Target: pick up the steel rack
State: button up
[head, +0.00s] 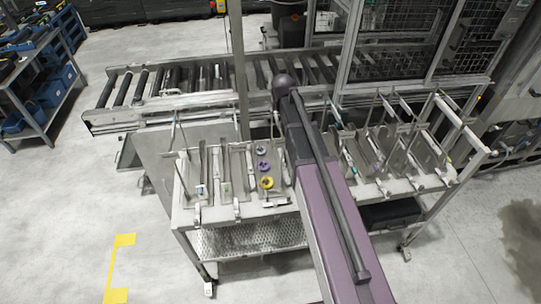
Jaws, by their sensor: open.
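Two steel racks sit side by side on a wheeled steel table (186,222) in the head view. The left rack (238,165) has flat slats, upright rods and small yellow and purple round pieces. The right rack (425,155) has several upright rods and slanted plates. I cannot tell which of them is the steel rack of the task. My purple and dark arm reaches up from the bottom, across the gap between them, and hides part of the table top. My gripper is not visible, and neither rack is visibly held.
A roller conveyor (150,88) runs behind the table. A metal frame with mesh panels (475,50) stands at the back right. A shelf with blue bins (60,80) is at the far left. The floor at the front left is clear, with a yellow marking (118,262).

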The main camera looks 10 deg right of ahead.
aim_at(277, 118)
jog(key=shift+b+x, duration=2)
jog(key=shift+x, duration=0.35)
grip_shut()
